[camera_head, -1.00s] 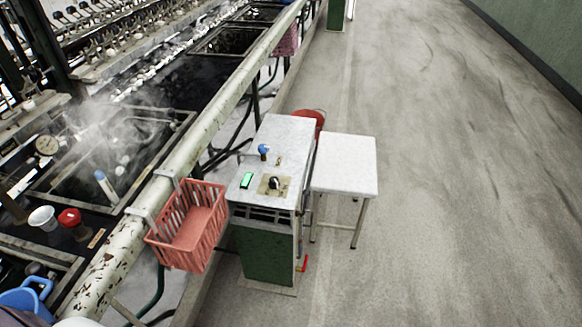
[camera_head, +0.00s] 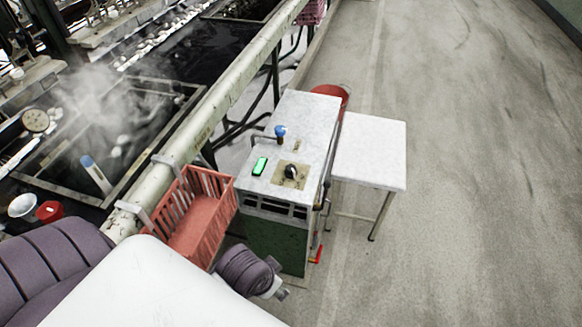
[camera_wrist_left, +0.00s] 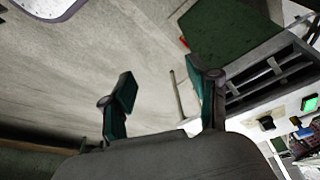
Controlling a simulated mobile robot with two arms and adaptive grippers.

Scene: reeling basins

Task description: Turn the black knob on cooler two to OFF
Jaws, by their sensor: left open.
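A green cooler cabinet (camera_head: 272,246) with a pale top stands beside the basin rail; no number on it is readable. Its black knob (camera_head: 291,171) sits on a tan square plate on the top, beside a lit green display (camera_head: 260,166) and a blue-capped valve (camera_head: 280,131). In the left wrist view the black knob (camera_wrist_left: 267,122) and green display (camera_wrist_left: 310,104) show small at the right. My left gripper (camera_wrist_left: 163,92) is open and empty, with its fingers apart from the cooler. In the head view my left arm reaches in low, before the cabinet's front. My right gripper is out of view.
A red basket (camera_head: 203,215) hangs on the rail left of the cooler. A white-topped stool (camera_head: 370,150) stands at its right, with a red bucket (camera_head: 330,95) behind. Steaming basins lie left of the rail (camera_head: 215,117). The floor at the right is clear.

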